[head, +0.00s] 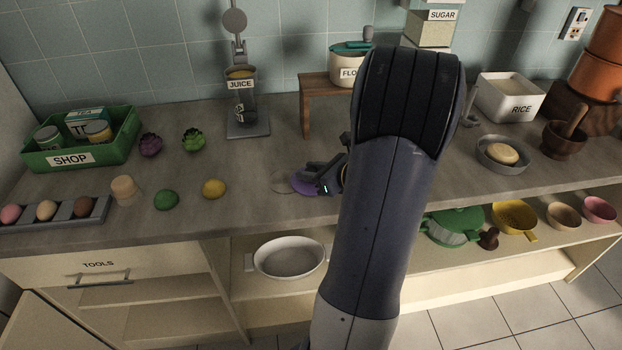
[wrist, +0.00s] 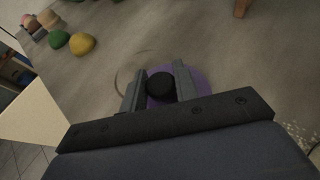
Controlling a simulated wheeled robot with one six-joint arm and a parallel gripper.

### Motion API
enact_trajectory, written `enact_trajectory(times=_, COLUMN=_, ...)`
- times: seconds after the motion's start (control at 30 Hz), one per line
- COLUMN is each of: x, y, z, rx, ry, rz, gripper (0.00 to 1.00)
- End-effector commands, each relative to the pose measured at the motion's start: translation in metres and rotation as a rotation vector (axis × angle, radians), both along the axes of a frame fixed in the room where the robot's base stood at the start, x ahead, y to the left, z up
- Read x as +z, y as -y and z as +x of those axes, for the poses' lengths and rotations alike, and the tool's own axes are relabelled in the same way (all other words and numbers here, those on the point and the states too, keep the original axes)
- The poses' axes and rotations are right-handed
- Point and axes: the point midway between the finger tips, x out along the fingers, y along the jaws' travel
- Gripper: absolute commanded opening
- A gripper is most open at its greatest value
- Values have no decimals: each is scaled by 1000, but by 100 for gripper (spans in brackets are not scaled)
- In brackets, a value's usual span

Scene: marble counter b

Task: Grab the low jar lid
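The low jar lid is a flat purple disc (wrist: 203,81) with a round black knob (wrist: 161,87). In the head view the purple lid (head: 302,184) shows near the front of the counter, partly covered by my gripper (head: 325,181). In the wrist view my gripper (wrist: 159,86) has one finger on each side of the knob, very close to it. I cannot tell whether the fingers press on the knob. My fingers hide parts of the disc.
A pale, clear-looking disc (head: 282,182) lies just left of the purple lid. A yellow ball-like item (head: 213,189) and a green one (head: 166,200) lie farther left. A wooden stand (head: 307,112) is behind. The counter's front edge is close.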

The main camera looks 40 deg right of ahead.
Motion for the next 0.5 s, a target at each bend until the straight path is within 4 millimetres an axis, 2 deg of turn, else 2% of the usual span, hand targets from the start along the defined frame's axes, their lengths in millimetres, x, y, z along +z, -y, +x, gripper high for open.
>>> enact_trajectory(times=0.03, x=0, y=0, z=0, rx=0, ry=0, rz=0, gripper=24)
enact_trajectory(times=0.27, x=0, y=0, z=0, rx=0, ry=0, rz=0, gripper=6)
enact_trajectory(times=0.5, x=2, y=0, z=0, rx=0, ry=0, rz=-1, gripper=5)
